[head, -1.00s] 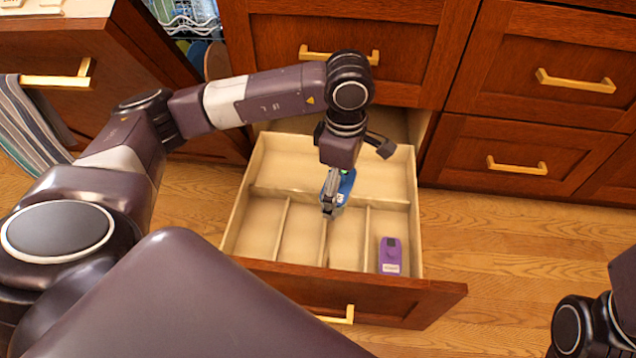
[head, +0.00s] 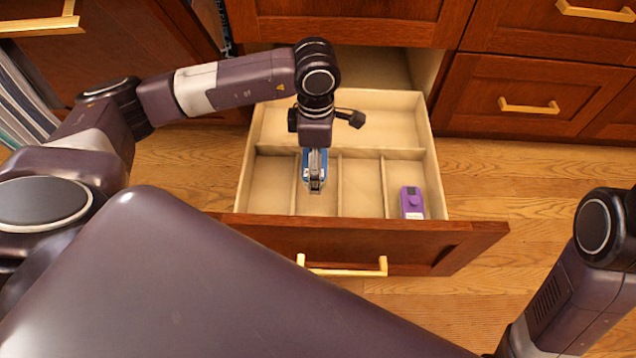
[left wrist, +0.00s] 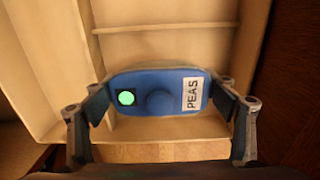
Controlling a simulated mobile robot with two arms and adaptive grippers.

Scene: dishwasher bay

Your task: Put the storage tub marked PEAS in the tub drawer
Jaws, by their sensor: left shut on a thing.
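The blue PEAS tub (head: 306,160) has a round knob, a white label and a green dot on its lid; the lid shows clearly in the left wrist view (left wrist: 158,103). My left gripper (head: 315,188) is shut on the tub, one finger at each end in the left wrist view (left wrist: 162,112). It holds the tub over the second front compartment from the left of the open drawer (head: 437,185). How far the tub is above the compartment floor I cannot tell. My right gripper is out of view.
A purple tub (head: 412,203) stands in the far right front compartment. The other front compartments and the wide back section (head: 385,125) look empty. The drawer front (head: 440,245) with its brass handle (head: 345,270) sticks out over the wood floor.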

